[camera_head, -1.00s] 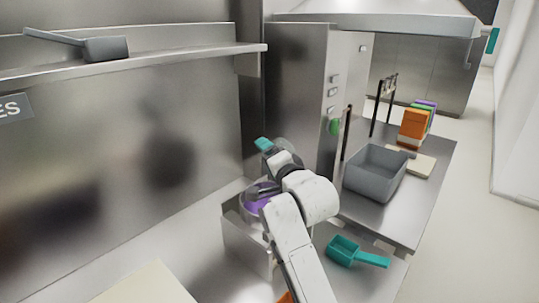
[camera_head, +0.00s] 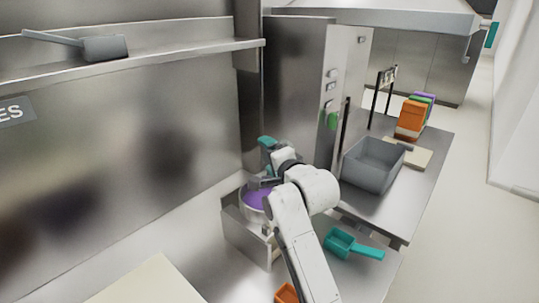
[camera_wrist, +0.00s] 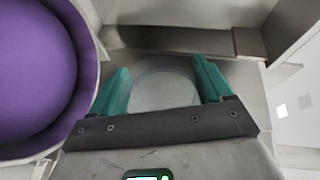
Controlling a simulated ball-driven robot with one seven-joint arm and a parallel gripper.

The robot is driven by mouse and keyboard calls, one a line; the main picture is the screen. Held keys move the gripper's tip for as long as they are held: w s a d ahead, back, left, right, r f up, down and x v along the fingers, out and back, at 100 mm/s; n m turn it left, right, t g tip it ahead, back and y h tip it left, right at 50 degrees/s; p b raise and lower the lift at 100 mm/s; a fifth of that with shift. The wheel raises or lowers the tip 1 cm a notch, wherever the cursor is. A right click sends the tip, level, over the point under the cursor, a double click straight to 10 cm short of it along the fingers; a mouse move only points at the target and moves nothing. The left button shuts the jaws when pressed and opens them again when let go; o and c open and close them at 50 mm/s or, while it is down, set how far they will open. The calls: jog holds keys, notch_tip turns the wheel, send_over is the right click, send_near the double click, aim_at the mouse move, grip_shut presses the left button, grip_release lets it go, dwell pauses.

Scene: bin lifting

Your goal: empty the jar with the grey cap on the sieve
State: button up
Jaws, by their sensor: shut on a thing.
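My gripper (camera_wrist: 161,72) has its teal fingers on either side of a clear round jar (camera_wrist: 165,92) in the wrist view and is shut on it. No grey cap shows on the jar, and its contents cannot be made out. A round vessel with a purple inner face, seemingly the sieve (camera_wrist: 45,75), lies left of the gripper in the wrist view. In the head view the sieve (camera_head: 256,199) sits on a metal box. My gripper (camera_head: 268,143) is just above and behind it, and the jar is mostly hidden there.
A grey bin (camera_head: 373,165) stands on the right counter beside a pale board (camera_head: 416,152) and stacked coloured containers (camera_head: 413,115). A teal scoop (camera_head: 345,244) lies right of my arm. An orange object (camera_head: 286,293) shows at the bottom. A grey scoop (camera_head: 105,47) is on the shelf.

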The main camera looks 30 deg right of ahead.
jog(key=r+m+p, duration=0.1)
jog(key=p, duration=0.2)
jog(key=shift+d+r+g, duration=0.1)
jog(key=shift+g, duration=0.2)
jog(key=shift+w+d+m+y+p, duration=0.1)
jog(key=shift+m+y+p, duration=0.25)
jog(key=shift+p, duration=0.55)
jog(key=shift+d+f+m+g, duration=0.1)
jog(key=shift+f+m+g, duration=0.15)
jog(key=shift+m+g, duration=0.15)
jog(key=r+p, duration=0.1)
jog(key=p, duration=0.2)
jog(key=shift+m, duration=0.25)
jog(key=m+y+p, duration=0.1)
jog(key=p, duration=0.1)
jog(key=shift+w+d+r+g+p, duration=0.1)
jog(key=shift+d+r+g+p, duration=0.1)
jog(key=shift+g+p, duration=0.15)
jog(key=shift+f+m, duration=0.2)
jog(key=shift+m, duration=0.1)
